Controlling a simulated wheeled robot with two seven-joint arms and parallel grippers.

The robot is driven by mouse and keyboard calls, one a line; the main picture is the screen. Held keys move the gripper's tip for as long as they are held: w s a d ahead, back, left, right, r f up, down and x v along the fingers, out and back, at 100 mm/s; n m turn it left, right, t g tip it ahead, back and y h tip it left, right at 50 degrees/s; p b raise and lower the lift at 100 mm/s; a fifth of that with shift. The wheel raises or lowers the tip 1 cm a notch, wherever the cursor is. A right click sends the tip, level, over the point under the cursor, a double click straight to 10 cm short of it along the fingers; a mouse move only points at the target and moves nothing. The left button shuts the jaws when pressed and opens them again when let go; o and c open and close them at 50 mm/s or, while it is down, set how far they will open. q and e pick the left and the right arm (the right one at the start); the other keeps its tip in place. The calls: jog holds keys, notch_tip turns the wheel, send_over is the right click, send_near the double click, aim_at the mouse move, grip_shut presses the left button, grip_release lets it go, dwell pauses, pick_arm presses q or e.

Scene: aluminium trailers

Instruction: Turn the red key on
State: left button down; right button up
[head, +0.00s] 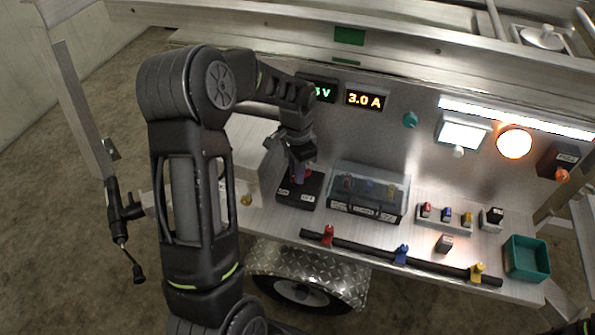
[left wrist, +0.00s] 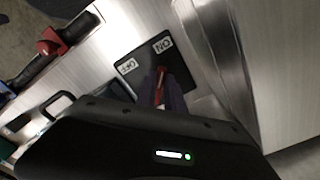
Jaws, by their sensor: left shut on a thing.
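The red key (left wrist: 160,88) sits on a black switch plate (head: 314,191), which also shows in the left wrist view (left wrist: 140,52). The plate carries an ON label (left wrist: 162,45) and an OFF label (left wrist: 127,67). My left gripper (head: 299,173) reaches down over the plate and is shut on the red key, with a finger on each side of it in the left wrist view (left wrist: 161,90). The key's visible end points up the picture, nearer ON than OFF. In the head view the gripper mostly hides the key. My right gripper is not in view.
Right of the plate stands a clear-covered box (head: 368,190). In front runs a black bar (head: 365,250) with red, blue and yellow clips. Further right are small coloured switches (head: 446,215) and a green bin (head: 526,258).

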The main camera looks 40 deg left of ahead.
pick_arm(q)
jog(key=shift+m, duration=0.3)
jog(key=c, duration=1.4)
grip_release()
jog(key=shift+c, duration=0.2)
jog(key=shift+r, duration=0.1)
notch_tip(320, 180, up, 8)
jog(key=shift+f, duration=0.2)
